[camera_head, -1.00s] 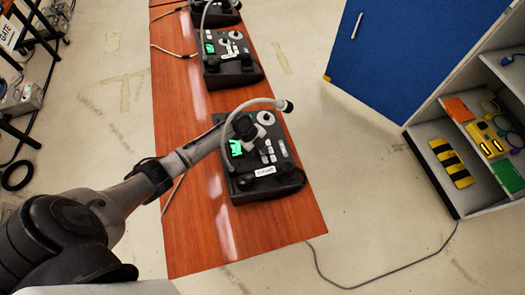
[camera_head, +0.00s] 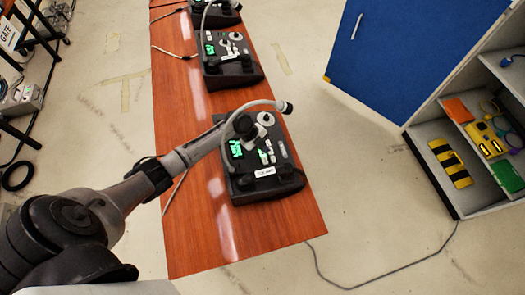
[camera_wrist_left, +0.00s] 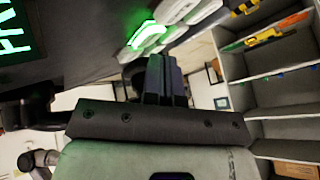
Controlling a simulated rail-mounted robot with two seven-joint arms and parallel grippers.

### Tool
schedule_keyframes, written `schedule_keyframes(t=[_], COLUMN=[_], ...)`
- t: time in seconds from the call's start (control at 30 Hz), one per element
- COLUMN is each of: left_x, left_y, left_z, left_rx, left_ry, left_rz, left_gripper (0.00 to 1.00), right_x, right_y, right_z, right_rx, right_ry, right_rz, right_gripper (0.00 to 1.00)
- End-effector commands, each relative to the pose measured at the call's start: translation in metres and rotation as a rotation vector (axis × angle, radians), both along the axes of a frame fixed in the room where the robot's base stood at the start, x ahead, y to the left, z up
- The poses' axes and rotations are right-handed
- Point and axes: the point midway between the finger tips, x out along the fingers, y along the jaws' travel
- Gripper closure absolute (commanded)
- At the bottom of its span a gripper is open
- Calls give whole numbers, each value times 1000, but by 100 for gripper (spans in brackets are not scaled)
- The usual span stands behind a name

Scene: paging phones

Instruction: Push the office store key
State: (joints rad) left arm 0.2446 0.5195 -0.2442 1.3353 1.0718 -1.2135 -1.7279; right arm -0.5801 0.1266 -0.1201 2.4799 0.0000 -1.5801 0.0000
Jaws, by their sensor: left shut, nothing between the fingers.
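The nearest paging phone (camera_head: 284,170) is a dark desk unit near the front end of the red-brown table. It has a green display (camera_head: 235,149), a round white dial, a gooseneck microphone and pale keys. One key (camera_head: 262,157) glows green, and a lit key (camera_wrist_left: 148,38) also shows in the left wrist view. I cannot read the key labels, so I cannot tell which is the office store key. My left gripper (camera_head: 250,131) is over this phone, shut and empty. Its fingers (camera_wrist_left: 165,65) appear just below the lit key in the wrist view; contact is unclear. My right gripper is not in view.
Two similar phones, one in the middle (camera_head: 230,68) and one at the far end (camera_head: 222,14), stand along the table (camera_head: 185,240). A blue cabinet door (camera_head: 405,50) and open shelves are at the right. The table's front end is clear.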

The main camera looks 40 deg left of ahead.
Motion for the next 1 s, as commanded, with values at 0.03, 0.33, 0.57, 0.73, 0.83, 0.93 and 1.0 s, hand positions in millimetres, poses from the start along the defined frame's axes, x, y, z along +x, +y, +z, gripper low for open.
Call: schedule_keyframes(t=[0.03,0.33,0.57,0.73,0.83,0.93,1.0], left_x=[0,2,6,9,11,13,13], left_y=[0,-1,-3,-5,-6,-7,-8], left_z=[0,8,29,44,53,58,59], left_rx=[0,0,0,0,0,0,0], left_ry=[0,-1,-2,0,0,0,0], left_rz=[0,0,-1,0,-1,-1,0], left_gripper=[100,100,100,100,100,100,100], right_x=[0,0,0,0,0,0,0], right_y=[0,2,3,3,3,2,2], right_z=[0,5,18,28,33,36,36], right_rx=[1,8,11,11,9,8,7], right_ry=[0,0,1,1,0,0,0], right_rz=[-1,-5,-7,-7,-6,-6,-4], right_gripper=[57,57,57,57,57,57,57])
